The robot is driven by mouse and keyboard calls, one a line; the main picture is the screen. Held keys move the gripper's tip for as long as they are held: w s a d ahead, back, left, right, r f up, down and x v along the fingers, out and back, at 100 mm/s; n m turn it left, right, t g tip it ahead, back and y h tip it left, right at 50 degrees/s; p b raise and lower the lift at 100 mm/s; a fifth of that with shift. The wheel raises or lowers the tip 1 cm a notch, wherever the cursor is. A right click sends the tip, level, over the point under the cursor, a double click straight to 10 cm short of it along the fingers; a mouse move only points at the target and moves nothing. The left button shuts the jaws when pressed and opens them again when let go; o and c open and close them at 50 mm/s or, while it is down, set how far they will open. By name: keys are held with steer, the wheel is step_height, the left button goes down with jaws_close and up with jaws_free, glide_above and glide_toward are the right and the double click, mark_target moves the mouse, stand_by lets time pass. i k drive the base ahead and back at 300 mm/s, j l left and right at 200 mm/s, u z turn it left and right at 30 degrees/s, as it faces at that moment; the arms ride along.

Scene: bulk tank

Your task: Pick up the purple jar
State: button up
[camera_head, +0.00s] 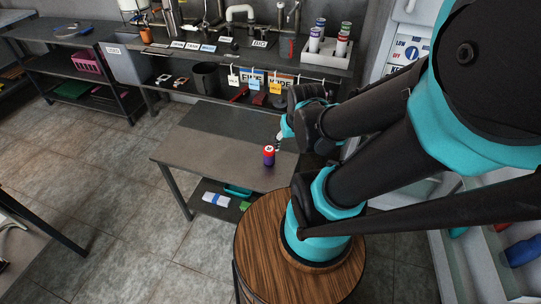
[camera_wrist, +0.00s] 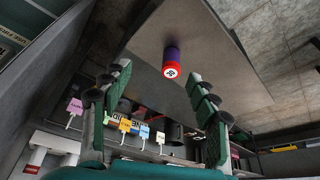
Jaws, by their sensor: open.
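The purple jar (camera_head: 269,157) stands upright on the grey table (camera_head: 205,148), near its right part. It has a red cap with a white mark on top and a red band low on its body. In the wrist view the jar (camera_wrist: 173,56) shows beyond the fingertips, roughly midway between the two fingers but apart from them. My gripper (camera_wrist: 160,82) is open and empty. In the head view my arm reaches over the right end of the table, and the gripper, close to the jar's right side, is mostly hidden by arm links.
A shelf rack (camera_head: 255,55) behind the table holds hanging tags, a dark bucket (camera_head: 205,78) and red items. A lower shelf holds a teal object (camera_head: 237,190) and a white-blue box (camera_head: 216,199). More jars (camera_head: 330,38) stand at the back. The table left of the jar is clear.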

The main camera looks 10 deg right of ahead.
mark_target(269, 151)
steer(key=k+l, duration=0.15)
steer(key=k, duration=0.3)
steer(key=k+l+u, duration=0.1)
steer(key=k, duration=0.35)
steer(key=k+l, duration=0.2)
steer(key=k, duration=0.25)
steer(key=u, duration=1.15)
steer(key=k+j, duration=0.05)
